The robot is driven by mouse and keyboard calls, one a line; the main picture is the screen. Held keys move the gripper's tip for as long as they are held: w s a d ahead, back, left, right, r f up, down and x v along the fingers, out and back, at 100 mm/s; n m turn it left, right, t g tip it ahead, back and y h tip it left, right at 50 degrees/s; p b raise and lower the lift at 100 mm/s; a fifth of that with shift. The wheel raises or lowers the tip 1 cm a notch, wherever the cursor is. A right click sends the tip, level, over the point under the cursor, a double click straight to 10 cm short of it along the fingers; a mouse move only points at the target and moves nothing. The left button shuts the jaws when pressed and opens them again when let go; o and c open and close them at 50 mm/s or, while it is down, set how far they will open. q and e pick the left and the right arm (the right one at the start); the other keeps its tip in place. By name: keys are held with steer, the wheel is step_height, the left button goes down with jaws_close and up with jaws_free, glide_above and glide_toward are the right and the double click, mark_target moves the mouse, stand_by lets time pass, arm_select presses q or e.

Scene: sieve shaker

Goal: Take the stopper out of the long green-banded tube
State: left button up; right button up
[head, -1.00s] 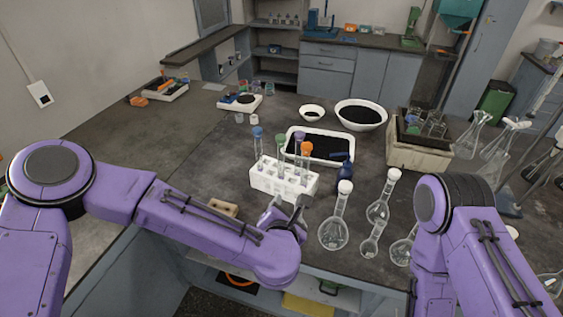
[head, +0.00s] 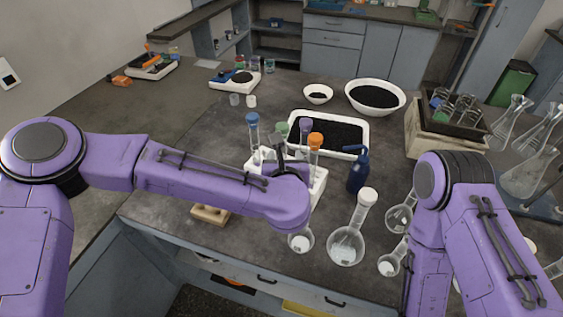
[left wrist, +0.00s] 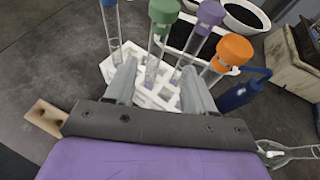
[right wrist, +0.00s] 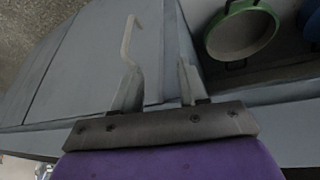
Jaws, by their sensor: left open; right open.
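A white rack (head: 318,190) holds several upright glass tubes with coloured tops. The tube with the green top (head: 282,129) stands between the blue-topped (head: 252,119) and purple-topped (head: 306,125) ones. In the left wrist view its green top (left wrist: 163,11) is high in the picture, in place on the tube. My left gripper (left wrist: 160,68) is open and empty. The green-topped tube's shaft shows between its fingers; I cannot tell if they are around it or short of it. My right gripper (right wrist: 157,68) is open and empty, low by the cabinet front; the head view does not show it.
The orange-topped tube (head: 315,140) stands close to my left gripper. A blue bottle (head: 358,171), a stoppered flask (head: 347,245) and other flasks are right of the rack. A black-filled tray (head: 340,122) lies behind. A wooden block (head: 211,214) lies front left.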

mark_target(283, 149)
arm_select(q)
steer(key=p+x, duration=0.1)
steer(key=x, duration=0.1)
steer(key=p+x, duration=0.1)
steer(key=x, duration=0.2)
steer(key=p+x, duration=0.1)
steer(key=x, duration=0.2)
steer(key=shift+s+a+f+p, duration=0.15)
steer(key=shift+a+f+p, duration=0.1)
steer(key=shift+p, duration=0.15)
steer(key=shift+w+f, duration=0.3)
steer(key=shift+w, duration=0.15)
jaws_close()
